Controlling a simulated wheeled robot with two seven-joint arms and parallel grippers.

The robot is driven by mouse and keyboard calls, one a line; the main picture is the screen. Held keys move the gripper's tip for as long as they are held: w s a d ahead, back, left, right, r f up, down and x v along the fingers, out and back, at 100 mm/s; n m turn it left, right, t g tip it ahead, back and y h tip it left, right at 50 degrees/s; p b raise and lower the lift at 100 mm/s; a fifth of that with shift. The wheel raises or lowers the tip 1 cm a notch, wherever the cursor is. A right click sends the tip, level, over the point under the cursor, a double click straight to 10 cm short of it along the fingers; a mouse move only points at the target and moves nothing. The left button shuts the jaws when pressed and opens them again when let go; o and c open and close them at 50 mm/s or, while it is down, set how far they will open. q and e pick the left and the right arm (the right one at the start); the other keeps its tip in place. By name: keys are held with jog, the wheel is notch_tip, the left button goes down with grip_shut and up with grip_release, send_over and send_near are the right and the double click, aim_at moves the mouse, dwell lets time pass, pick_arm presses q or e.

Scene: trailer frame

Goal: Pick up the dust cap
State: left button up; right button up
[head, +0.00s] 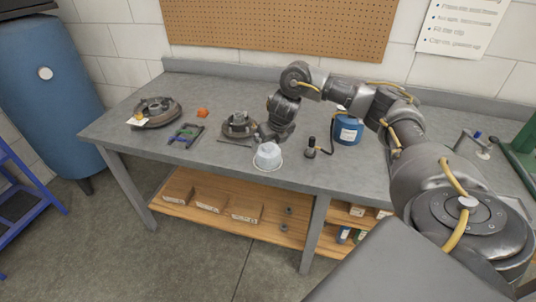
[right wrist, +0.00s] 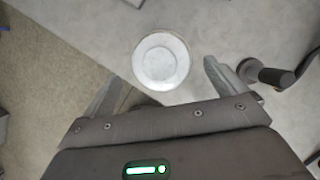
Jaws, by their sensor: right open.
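The dust cap, a pale, round, cup-like piece (head: 267,157), sits at the front edge of the grey workbench (head: 350,178). In the right wrist view the cap (right wrist: 161,61) shows from above as a light disc with a rim. My right gripper (head: 266,137) is just behind and above the cap in the head view. In the right wrist view its two fingers (right wrist: 163,72) are spread wide, with the cap between and slightly beyond the tips, and nothing is gripped. Whether a finger touches the cap cannot be told. My left gripper is not in view.
Left of the cap are a hub-like part (head: 239,125), a dark clamp frame (head: 186,135), an orange piece (head: 202,113) and a round brake assembly (head: 155,112). To the right are a black-handled tool (head: 311,149) and a blue can (head: 348,129). The bench's front left is clear.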

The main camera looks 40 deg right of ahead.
aim_at(269, 145)
jog(key=shift+w+f, duration=0.2)
jog(key=shift+f, duration=0.3)
jog(key=shift+s+d, duration=0.1)
jog(key=shift+d, duration=0.05)
jog(key=shift+f, duration=0.15)
jog(key=x, duration=0.2)
jog(key=p+x, duration=0.1)
jog(key=x, duration=0.1)
jog(key=shift+w, duration=0.25)
jog(key=shift+w+f, duration=0.15)
jog(key=shift+f, duration=0.2)
jog(key=shift+c, duration=0.9)
jog(key=c, duration=0.6)
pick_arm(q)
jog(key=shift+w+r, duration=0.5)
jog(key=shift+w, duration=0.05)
pick_arm(e)
jog(key=shift+c, duration=0.3)
jog(key=shift+r, duration=0.1)
